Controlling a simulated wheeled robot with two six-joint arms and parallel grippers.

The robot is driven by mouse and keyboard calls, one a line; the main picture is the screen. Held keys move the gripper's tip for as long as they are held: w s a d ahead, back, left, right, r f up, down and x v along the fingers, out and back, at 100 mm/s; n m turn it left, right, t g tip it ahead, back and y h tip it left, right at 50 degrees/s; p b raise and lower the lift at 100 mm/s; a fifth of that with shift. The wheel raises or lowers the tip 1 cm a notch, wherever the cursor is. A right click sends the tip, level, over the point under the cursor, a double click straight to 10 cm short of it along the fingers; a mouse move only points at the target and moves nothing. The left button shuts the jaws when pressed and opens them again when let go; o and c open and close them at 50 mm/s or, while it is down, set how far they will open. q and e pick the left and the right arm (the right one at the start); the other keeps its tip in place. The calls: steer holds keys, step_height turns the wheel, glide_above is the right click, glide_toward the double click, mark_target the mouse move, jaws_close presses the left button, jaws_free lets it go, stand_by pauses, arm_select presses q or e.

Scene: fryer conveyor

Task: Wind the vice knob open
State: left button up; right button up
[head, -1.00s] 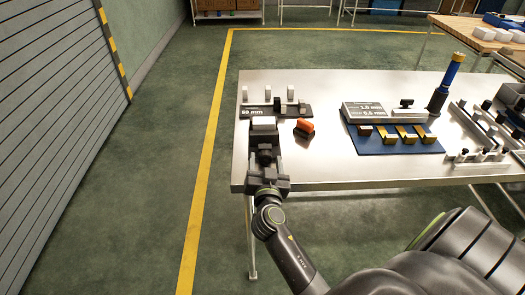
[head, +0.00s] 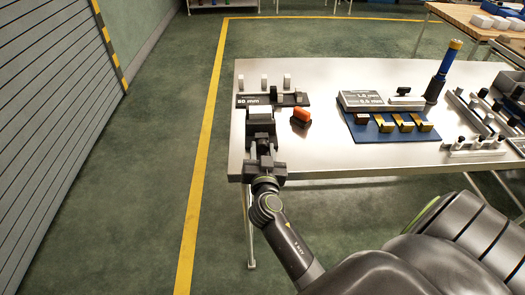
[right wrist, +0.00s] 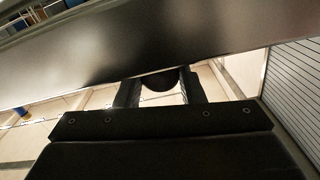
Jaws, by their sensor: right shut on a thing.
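The vice (head: 261,122) stands at the left front of the steel table, with a pale block (head: 260,112) at its top. Its front side faces my right gripper (head: 264,160), which reaches up from below at the table's front edge. In the right wrist view, the two fingers (right wrist: 160,92) are shut on the sides of a dark round knob (right wrist: 158,82), just under the table edge as seen there. The head view hides most of the knob behind the gripper. My left gripper is in neither view.
A blue mat (head: 385,134) with brass pieces lies farther right. Floor left of the table is clear.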

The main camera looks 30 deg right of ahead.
steer(key=shift+n+b, duration=0.35)
steer(key=shift+n, duration=0.55)
steer(key=n, duration=0.3)
steer(key=shift+n, duration=0.4)
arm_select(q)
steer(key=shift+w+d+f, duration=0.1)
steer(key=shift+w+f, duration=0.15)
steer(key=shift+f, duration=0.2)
arm_select(e)
steer(key=shift+r+n, duration=0.1)
steer(key=shift+n, duration=1)
steer(key=o, duration=0.9)
steer(key=shift+c, duration=0.2)
steer(key=shift+o, duration=0.6)
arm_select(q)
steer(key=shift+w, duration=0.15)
